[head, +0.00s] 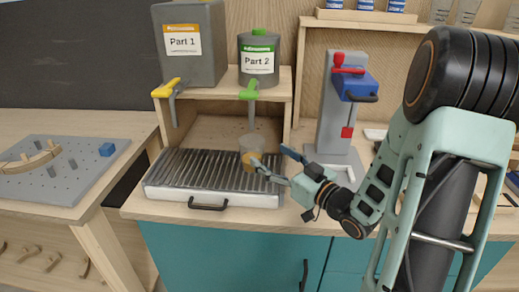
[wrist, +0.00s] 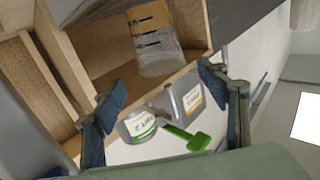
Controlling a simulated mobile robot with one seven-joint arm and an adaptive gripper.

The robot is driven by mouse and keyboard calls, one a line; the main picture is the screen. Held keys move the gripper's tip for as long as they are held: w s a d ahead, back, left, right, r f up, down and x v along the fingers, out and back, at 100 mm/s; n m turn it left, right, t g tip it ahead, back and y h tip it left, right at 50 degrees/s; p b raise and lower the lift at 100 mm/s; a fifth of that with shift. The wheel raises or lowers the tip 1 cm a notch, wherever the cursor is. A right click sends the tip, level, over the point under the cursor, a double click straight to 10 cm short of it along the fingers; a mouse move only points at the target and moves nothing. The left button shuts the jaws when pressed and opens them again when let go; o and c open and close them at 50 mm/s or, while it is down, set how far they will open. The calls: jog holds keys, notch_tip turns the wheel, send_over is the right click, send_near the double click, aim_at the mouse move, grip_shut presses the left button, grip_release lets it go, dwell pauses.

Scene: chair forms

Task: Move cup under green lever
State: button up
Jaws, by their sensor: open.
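A clear grey cup (head: 249,146) with a yellow-orange band stands upright on the ribbed drip tray (head: 190,174), below the green lever (head: 249,91) and its pipe. The lever sits on the front of the "Part 2" container (head: 259,60). My gripper (head: 270,157) is open, just right of the cup, with one finger overlapping its lower right side in the head view. In the wrist view the cup (wrist: 158,52) lies ahead of the spread fingertips (wrist: 161,82), with no finger closed on it. The green lever (wrist: 188,136) also shows there. Contact cannot be told.
The "Part 1" container (head: 190,45) with a yellow lever (head: 173,86) stands left on the wooden shelf. A red and blue press (head: 345,100) stands right of the tray. A pegboard table (head: 60,172) is at the left. The tray's left part is clear.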

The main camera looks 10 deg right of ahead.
jog(key=shift+v, duration=1.65)
jog(key=shift+w, duration=0.1)
